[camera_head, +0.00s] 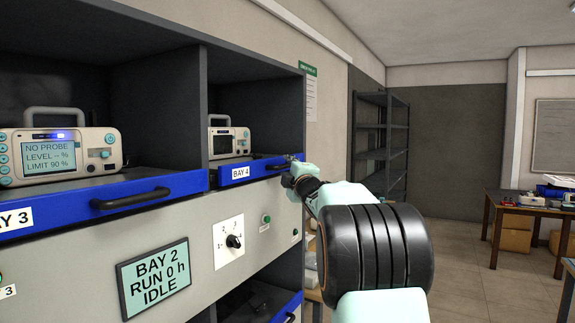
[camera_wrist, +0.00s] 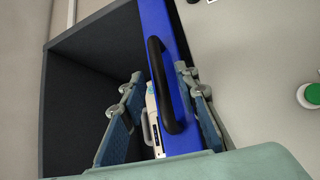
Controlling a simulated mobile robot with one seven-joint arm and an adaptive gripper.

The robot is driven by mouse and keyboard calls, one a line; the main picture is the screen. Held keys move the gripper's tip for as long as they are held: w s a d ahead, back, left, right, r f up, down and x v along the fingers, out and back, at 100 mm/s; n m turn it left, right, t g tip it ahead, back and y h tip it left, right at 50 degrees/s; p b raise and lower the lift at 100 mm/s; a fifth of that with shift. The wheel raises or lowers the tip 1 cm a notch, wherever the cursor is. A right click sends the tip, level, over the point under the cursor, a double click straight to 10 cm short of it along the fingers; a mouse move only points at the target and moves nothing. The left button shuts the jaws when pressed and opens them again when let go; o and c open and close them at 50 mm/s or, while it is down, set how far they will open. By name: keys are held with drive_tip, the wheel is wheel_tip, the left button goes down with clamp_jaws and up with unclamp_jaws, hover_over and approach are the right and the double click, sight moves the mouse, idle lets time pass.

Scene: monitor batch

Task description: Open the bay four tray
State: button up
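The bay four tray has a blue front labelled BAY 4 (camera_head: 240,173), in the upper right bay of the dark cabinet. It looks pushed in. A grey-white monitor (camera_head: 230,142) with a carry handle stands on it. In the wrist view the blue front (camera_wrist: 184,135) runs nearly upright, with its black bar handle (camera_wrist: 160,85) in front. My gripper (camera_wrist: 158,76) is open, with one finger on each side of the handle and a visible gap between. I cannot tell whether either finger touches. In the head view my gripper (camera_head: 292,164) is at the tray front's right part, covering its handle.
The bay 3 tray (camera_head: 159,193) with another monitor (camera_head: 60,155) is to the left. Below are a dial (camera_head: 233,241) and a screen reading BAY 2 IDLE (camera_head: 154,279). Shelving (camera_head: 381,140) and a cluttered table (camera_head: 530,212) stand farther back right, with open floor between.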

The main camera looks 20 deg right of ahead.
drive_tip(key=shift+w, duration=0.3)
drive_tip(key=shift+c, duration=0.3)
clamp_jaws()
